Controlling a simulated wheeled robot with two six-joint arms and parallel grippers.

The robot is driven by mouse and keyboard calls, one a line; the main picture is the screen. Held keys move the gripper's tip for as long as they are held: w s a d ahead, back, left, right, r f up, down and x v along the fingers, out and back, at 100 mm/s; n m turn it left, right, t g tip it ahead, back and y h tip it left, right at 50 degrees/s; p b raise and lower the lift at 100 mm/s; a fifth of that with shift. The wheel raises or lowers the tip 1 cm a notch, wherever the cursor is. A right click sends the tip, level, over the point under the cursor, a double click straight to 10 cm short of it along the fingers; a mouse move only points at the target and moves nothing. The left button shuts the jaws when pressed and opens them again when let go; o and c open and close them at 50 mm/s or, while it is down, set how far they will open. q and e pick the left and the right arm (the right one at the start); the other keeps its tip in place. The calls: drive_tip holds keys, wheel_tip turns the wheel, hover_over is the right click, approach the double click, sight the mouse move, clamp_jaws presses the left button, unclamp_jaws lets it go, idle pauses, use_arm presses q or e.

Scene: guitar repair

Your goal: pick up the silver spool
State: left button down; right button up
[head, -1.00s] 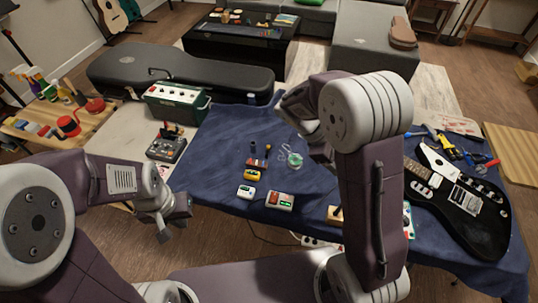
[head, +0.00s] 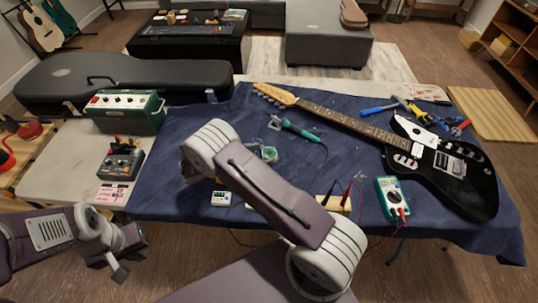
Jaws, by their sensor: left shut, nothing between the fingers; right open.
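A small round spool (head: 270,154) with a pale silvery rim and a green middle lies on the blue cloth, just right of my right arm's upper end. My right gripper (head: 190,168) is left of the spool and apart from it, over the cloth's left part. It is open, with its fingers mostly hidden behind my own wrist. My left gripper (head: 120,262) is shut and empty, low at the left, in front of the table and far from the spool.
A soldering iron (head: 296,130) with a green handle lies behind the spool. An electric guitar (head: 455,175) and a multimeter (head: 393,198) lie to the right. A green amplifier (head: 125,112) and a dark pedal (head: 121,160) stand at the left. My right arm covers the cloth's front middle.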

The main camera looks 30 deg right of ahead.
sight(268, 153)
drive_tip(key=x, duration=0.5)
drive_tip(key=shift+s+f, duration=0.1)
drive_tip(key=shift+f, duration=0.15)
drive_tip(key=shift+a, duration=0.1)
drive_tip(key=c, duration=1.4)
drive_tip(key=shift+o, duration=0.2)
drive_tip(key=shift+r, duration=0.15)
